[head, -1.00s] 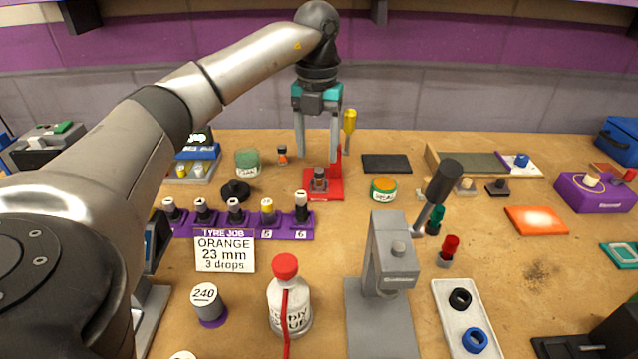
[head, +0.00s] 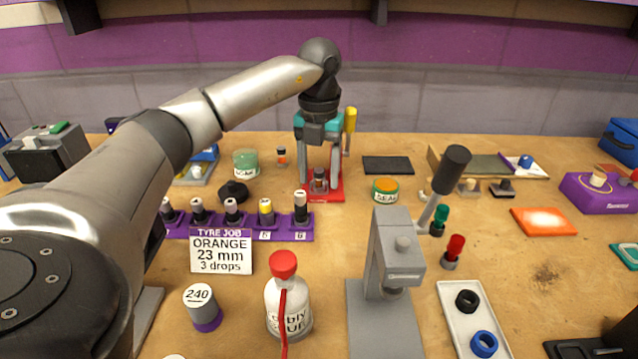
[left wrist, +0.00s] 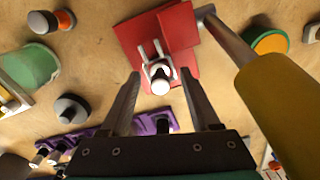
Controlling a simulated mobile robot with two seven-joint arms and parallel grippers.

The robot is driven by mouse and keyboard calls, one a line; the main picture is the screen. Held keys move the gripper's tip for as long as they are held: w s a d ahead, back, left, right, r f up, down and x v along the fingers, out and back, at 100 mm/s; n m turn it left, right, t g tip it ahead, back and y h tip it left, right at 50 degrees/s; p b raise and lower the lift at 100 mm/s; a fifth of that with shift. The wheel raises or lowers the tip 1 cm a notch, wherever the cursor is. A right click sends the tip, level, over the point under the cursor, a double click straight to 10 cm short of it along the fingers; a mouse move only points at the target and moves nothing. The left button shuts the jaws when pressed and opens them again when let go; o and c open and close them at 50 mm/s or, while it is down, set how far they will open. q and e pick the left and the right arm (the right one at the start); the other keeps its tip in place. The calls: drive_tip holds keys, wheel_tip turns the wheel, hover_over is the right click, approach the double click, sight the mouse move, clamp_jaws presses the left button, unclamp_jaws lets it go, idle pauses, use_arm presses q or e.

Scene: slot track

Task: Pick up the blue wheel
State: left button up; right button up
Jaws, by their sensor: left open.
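A blue ring-shaped wheel (head: 484,344) lies at the near end of a white tray (head: 456,322) at the front right in the head view. A black ring (head: 467,301) lies behind it in the same tray. My left gripper (head: 320,193) is far from the wheel, pointing down at a red stand (head: 335,188) towards the back. In the left wrist view my left gripper (left wrist: 160,80) is open, with a small white-topped piece (left wrist: 160,85) on the red stand showing between its fingertips. The wheel is outside the left wrist view. My right gripper is not seen.
A grey press (head: 385,270) with a raised black-handled lever stands left of the tray. A glue bottle (head: 287,305) and a purple rack (head: 290,230) of bottles stand further left. A yellow-handled tool (head: 350,120) rises beside the left gripper.

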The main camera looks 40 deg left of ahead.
use_arm(q)
drive_tip(key=shift+f, duration=0.1)
drive_tip(key=shift+c, duration=0.4)
clamp_jaws()
